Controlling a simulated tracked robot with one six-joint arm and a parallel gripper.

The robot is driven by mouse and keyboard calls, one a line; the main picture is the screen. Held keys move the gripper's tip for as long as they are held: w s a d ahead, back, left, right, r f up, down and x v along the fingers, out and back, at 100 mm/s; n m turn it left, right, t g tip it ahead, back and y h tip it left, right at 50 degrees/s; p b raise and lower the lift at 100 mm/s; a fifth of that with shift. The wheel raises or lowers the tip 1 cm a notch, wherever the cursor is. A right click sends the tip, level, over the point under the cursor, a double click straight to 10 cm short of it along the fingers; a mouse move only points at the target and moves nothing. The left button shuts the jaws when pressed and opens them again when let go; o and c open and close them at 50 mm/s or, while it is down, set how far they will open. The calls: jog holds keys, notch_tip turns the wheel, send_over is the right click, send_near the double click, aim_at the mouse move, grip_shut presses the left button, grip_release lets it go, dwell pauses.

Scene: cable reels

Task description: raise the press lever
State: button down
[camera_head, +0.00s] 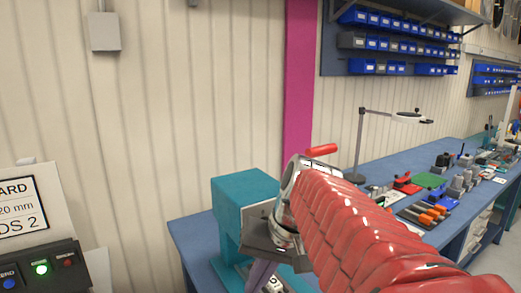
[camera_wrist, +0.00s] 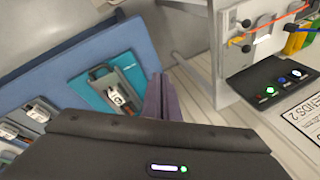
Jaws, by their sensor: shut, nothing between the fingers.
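The teal press (camera_head: 240,205) stands at the near end of the blue workbench in the head view. A red grip (camera_head: 321,149), which looks like the end of the press lever, sticks out to the right above my red arm; the rest of the lever is largely hidden. My gripper (camera_head: 260,273) is in front of the press with its purple fingers pointing down, apart from the red grip. The wrist view shows the fingers (camera_wrist: 159,98) shut and empty, beside the teal press base (camera_wrist: 103,97) with a small metal fixture on it.
The blue bench (camera_head: 195,243) runs right with tools and small parts. A desk lamp (camera_head: 361,145) stands behind my arm. A control box (camera_head: 38,270) with lit buttons is at left, also in the wrist view (camera_wrist: 265,85). Blue bins hang on the wall.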

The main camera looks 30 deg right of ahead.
jog(key=s+d+r+m+t+h, duration=0.1)
jog(key=s+d+r+m+t, duration=0.1)
jog(key=d+r, duration=0.6)
jog(key=s+d+r+m+t+h, duration=0.1)
jog(key=s+d+r+m+t, duration=0.1)
jog(key=d+r+m+t, duration=0.2)
jog(key=s+d+r+m+t+h, duration=0.1)
jog(key=d+r+m, duration=0.5)
jog(key=d+r, duration=0.6)
jog(key=s+d+t, duration=0.1)
jog(key=d+t, duration=0.1)
jog(key=d, duration=0.2)
jog(key=shift+s+r, duration=0.2)
send_near(325, 154)
jog(key=f+x, duration=0.1)
jog(key=x, duration=0.3)
jog(key=shift+w+r, duration=0.1)
jog(key=shift+w, duration=0.7)
